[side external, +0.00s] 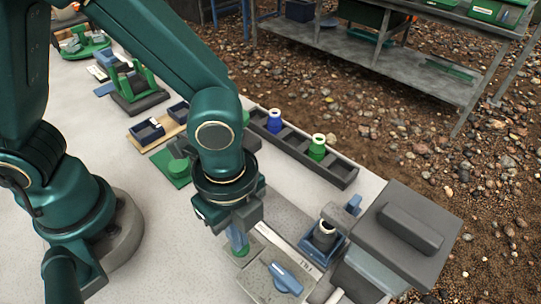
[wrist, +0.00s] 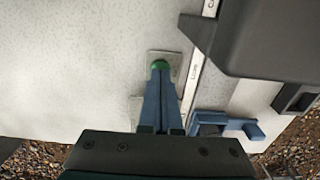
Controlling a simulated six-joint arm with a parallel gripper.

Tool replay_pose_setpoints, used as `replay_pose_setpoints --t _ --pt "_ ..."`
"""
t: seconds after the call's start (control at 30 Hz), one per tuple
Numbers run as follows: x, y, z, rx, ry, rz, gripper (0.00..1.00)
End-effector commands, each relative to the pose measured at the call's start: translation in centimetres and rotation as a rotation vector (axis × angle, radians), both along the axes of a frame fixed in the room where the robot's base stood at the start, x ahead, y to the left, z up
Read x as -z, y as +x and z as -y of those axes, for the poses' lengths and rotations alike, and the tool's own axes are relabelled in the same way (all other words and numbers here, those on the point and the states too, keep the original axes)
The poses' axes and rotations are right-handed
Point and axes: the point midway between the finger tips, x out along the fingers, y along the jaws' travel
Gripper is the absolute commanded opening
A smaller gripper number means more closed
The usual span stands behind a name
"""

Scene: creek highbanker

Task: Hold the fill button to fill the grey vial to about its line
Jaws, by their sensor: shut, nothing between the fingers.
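My gripper (side external: 238,248) is shut and empty, its blue fingers together and pointing down at the green fill button (side external: 243,253). In the wrist view the closed fingertips (wrist: 160,72) meet the green button (wrist: 160,63) on its small grey plate; they cover part of it. I cannot tell whether the button is pressed down. The grey vial (side external: 325,229) stands upright in a blue holder (side external: 318,246) beside the dark grey dispenser. Its fill level and line are too small to make out. The vial does not show clearly in the wrist view.
The bulky dispenser housing (side external: 400,228) stands right of my gripper, also in the wrist view (wrist: 270,40). A dark rack (side external: 340,170) with blue and green vials stands behind.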

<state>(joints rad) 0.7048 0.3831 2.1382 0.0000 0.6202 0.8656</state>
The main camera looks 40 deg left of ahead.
Motion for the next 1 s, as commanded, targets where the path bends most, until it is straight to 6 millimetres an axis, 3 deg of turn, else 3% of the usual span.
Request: replay_pose_setpoints --t 1.0 --pt "0.91 0.0 0.0 0.0 0.001 -0.001 0.0"
